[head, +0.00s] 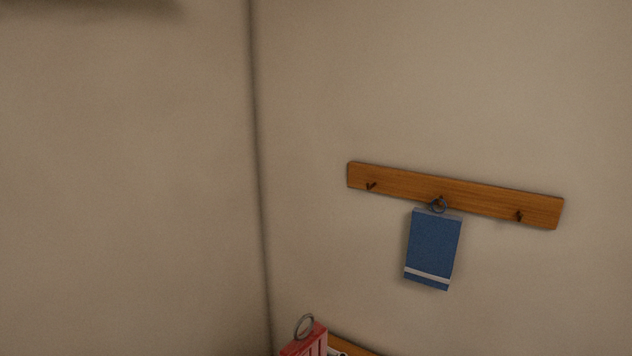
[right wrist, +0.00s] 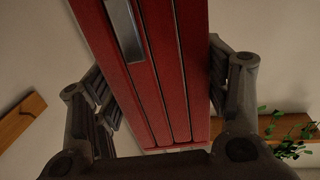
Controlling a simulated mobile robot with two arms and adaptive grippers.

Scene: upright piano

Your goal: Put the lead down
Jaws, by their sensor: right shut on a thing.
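The red lead (head: 306,341), a ribbed red bundle with a metal ring at its top, shows at the bottom edge of the head view; its lower part is cut off. In the right wrist view the lead (right wrist: 165,70) fills the middle, with a grey metal piece on its face. My right gripper (right wrist: 160,78) is shut on it, one dark finger along each side. The lead's far end is out of frame. My left gripper is in neither view.
A wooden hook rail (head: 455,193) is on the wall; a blue, white-striped cloth-like item (head: 433,248) hangs from its middle hook. The two outer hooks are bare. A wooden ledge (head: 352,346) shows low by the lead. A green plant (right wrist: 292,143) is at right in the wrist view.

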